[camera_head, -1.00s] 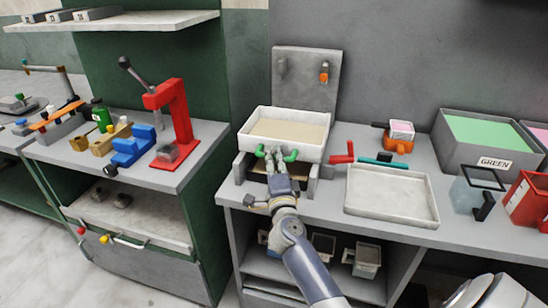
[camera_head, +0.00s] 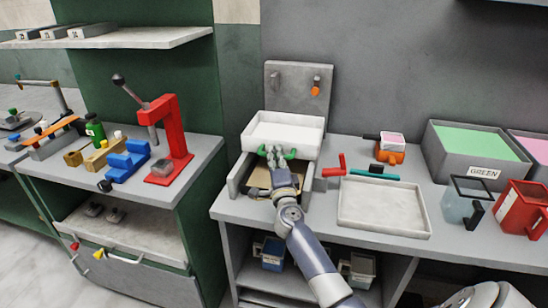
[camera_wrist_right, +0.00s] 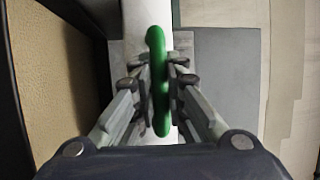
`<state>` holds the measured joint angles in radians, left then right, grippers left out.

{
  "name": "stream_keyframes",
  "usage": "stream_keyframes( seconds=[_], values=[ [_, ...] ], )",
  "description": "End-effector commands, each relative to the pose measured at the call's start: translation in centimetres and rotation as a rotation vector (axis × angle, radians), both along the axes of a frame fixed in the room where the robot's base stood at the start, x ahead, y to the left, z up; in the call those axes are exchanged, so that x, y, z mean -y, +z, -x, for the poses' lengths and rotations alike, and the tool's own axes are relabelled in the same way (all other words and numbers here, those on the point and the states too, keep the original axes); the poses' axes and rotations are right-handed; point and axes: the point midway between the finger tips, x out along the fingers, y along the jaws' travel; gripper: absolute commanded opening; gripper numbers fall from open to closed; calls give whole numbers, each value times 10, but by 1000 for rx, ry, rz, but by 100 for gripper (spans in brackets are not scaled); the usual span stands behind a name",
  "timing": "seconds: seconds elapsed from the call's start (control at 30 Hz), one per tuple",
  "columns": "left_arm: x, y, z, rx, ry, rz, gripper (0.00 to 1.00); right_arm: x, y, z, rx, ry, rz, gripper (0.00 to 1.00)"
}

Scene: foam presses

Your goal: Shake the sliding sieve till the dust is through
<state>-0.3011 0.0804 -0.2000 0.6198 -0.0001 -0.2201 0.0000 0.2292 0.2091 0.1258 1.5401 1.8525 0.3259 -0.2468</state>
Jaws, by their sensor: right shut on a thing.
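The sliding sieve (camera_head: 284,129) is a shallow white tray on a grey frame, in front of an upright grey panel. Its inside looks pale and bare. My right gripper (camera_head: 279,158) is shut on the green handle at the sieve's front; this green handle (camera_wrist_right: 158,82) stands between the fingers in the right wrist view. Below the sieve, an open grey box (camera_head: 235,180) shows a tan layer inside, partly hidden by my gripper. A tan surface (camera_wrist_right: 55,80) also shows at the left in the right wrist view. My left gripper is not in view.
An empty whitish tray (camera_head: 383,207) lies right of the sieve, by a red-handled tool (camera_head: 336,166). A red press (camera_head: 173,140) stands on the left bench, across a gap. A grey bin marked GREEN (camera_head: 447,165) and a red container (camera_head: 524,208) stand right.

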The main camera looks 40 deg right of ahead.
Motion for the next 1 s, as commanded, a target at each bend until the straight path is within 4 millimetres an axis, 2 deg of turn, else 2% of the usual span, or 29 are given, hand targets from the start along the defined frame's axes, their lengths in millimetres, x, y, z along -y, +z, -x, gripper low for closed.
stream_keyframes(
  seconds=[0.07, 0.1, 0.17, 0.63, 0.77, 1.0],
  values=[
    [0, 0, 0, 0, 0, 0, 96, 2, 3, 0, 4, -3, 1, 0],
    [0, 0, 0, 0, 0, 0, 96, 2, 3, 0, 5, -3, 2, 21],
    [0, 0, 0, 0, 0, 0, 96, 2, 3, 0, 4, -3, 3, 33],
    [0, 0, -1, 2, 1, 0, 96, -2, 0, 6, 2, -1, 1, 33],
    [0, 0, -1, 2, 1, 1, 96, -10, -4, 22, 0, 0, 1, 33],
    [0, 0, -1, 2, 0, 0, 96, -32, -13, 65, 0, 0, -1, 33]
  ],
)
